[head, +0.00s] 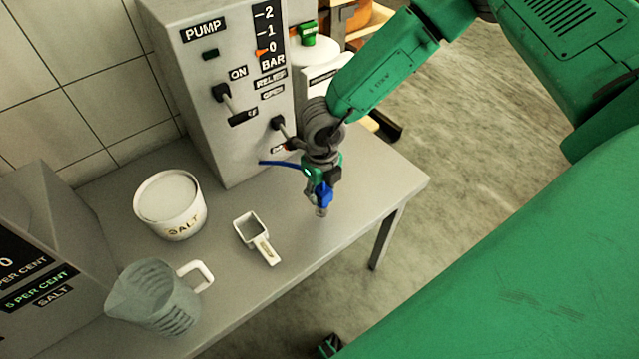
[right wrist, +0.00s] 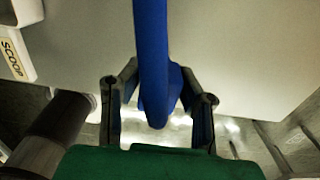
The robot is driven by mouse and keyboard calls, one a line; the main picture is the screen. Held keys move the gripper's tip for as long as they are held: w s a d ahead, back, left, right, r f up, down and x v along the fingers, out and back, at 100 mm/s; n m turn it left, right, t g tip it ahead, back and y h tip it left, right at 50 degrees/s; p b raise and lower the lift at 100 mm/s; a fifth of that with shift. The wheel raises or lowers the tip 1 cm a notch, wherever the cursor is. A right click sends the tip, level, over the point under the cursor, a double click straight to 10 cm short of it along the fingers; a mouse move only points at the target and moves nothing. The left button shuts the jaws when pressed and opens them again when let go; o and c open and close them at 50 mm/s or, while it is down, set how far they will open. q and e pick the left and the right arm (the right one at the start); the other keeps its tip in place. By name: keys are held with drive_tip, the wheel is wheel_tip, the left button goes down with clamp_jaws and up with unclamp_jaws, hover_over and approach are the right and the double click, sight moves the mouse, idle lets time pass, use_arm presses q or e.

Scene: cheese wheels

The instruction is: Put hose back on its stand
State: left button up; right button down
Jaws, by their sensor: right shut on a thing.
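My right gripper (head: 321,187) is above the front right part of the grey table, pointing down. It is shut on the blue hose (head: 275,163), which runs out to the left toward the pump cabinet. A blue piece with a greyish tip (head: 321,211) shows below the gripper. In the right wrist view the blue hose (right wrist: 152,55) passes between the two dark fingers (right wrist: 159,93). I cannot make out the hose's stand for certain in either view. My left gripper is not in view.
The pump cabinet (head: 205,95) stands behind the gripper. A salt tub (head: 170,208), a white scoop (head: 258,240) and a clear jug (head: 152,300) stand on the table (head: 290,270) to the left. The table's right edge is close to the gripper, with open floor beyond.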

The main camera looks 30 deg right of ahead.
sight(320, 201)
drive_tip(key=shift+d+f, duration=0.2)
drive_tip(key=shift+f, duration=0.2)
drive_tip(key=shift+a+f+b, duration=0.1)
drive_tip(key=shift+f+b, duration=0.25)
drive_tip(key=shift+f, duration=0.15)
drive_tip(key=shift+r, duration=0.1)
drive_tip(key=shift+r+p, duration=0.45)
drive_tip(key=shift+p, duration=0.25)
drive_tip(key=shift+a, duration=0.25)
idle(0.5)
drive_tip(key=shift+p, duration=0.65)
idle(0.7)
drive_tip(key=shift+f+b, duration=0.75)
drive_tip(key=shift+f, duration=0.45)
